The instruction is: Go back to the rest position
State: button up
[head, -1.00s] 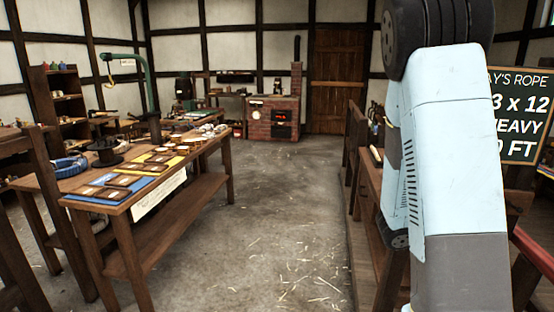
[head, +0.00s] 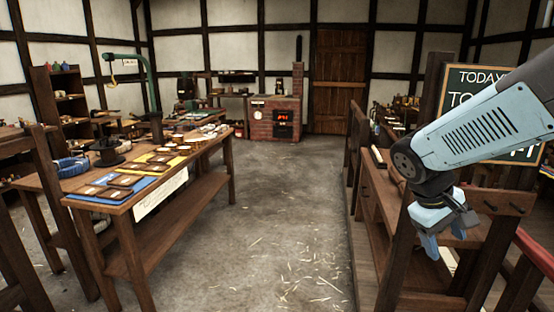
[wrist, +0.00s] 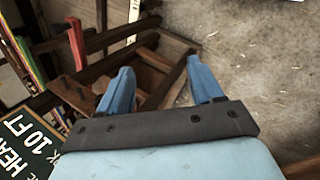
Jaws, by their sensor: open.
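My gripper (head: 444,238) hangs at the right of the head view, its blue fingers pointing down, in front of a wooden bench frame (head: 425,275). In the wrist view my gripper (wrist: 165,85) shows two blue fingers spread apart with nothing between them. Below the fingers are brown wooden beams and bare floor. My arm reaches in from the right edge of the head view.
A chalkboard (head: 465,85) stands behind my arm. A long table (head: 150,215) with small framed boards is on the left. A brick stove (head: 275,115) and a wooden door (head: 338,80) are at the back. The floor aisle (head: 290,215) is clear apart from straw.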

jog(key=s+a+r+m+t+y, duration=0.1)
jog(key=a+r+t+y, duration=0.1)
jog(key=a+r, duration=0.2)
jog(key=s+a+r+m+t+y, duration=0.1)
jog(key=a+r+t+y, duration=0.2)
jog(key=a, duration=0.6)
jog(key=shift+s+r+t, duration=0.3)
jog(key=shift+r, duration=0.55)
dwell(1.7)
